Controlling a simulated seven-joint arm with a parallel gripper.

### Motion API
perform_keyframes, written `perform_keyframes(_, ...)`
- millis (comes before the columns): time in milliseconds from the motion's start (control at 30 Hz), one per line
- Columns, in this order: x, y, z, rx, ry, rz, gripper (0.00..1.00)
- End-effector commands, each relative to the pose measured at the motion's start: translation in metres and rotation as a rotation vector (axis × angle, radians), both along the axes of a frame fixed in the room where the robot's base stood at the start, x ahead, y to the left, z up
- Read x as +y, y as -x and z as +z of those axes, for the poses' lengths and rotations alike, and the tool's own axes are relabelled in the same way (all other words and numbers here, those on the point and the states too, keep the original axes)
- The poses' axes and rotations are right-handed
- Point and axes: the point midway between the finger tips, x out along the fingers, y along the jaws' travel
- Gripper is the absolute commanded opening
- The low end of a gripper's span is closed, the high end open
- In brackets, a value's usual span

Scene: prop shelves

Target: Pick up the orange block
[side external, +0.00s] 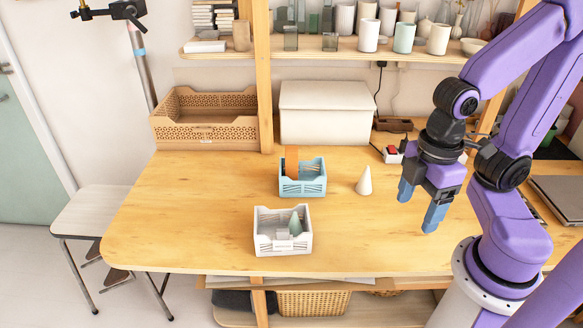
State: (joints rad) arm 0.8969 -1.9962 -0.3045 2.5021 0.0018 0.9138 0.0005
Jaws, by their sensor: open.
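An orange block (291,161) stands upright in the light-blue crate (303,187) near the middle of the table. Its top rises above the crate's rim, and its lower part is hidden by the crate's front wall. My gripper (418,209) is open and empty. It hangs above the right part of the table, well to the right of the blue crate and apart from the block, with its blue fingertips pointing down.
A white crate (283,243) in front holds a green cone (295,224) and a pale block. A white cone (364,180) stands between the blue crate and my gripper. A tan basket (206,133) and white box (322,125) stand behind. The table's left side is clear.

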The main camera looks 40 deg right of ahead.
Motion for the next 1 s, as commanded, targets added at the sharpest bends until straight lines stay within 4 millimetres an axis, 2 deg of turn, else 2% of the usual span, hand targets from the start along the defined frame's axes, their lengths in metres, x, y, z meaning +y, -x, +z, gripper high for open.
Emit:
perform_keyframes(233, 0.0, -0.003, -0.001, -0.004, 0.013, 0.004, 0.72)
perform_keyframes(367, -0.004, -0.021, -0.008, -0.03, 0.102, 0.04, 0.72)
perform_keyframes(467, -0.011, -0.049, -0.017, -0.065, 0.234, 0.099, 0.72)
perform_keyframes(733, -0.027, -0.138, -0.038, -0.144, 0.64, 0.32, 0.72)
perform_keyframes(1000, -0.029, -0.223, -0.06, -0.181, 1.001, 0.596, 0.72)
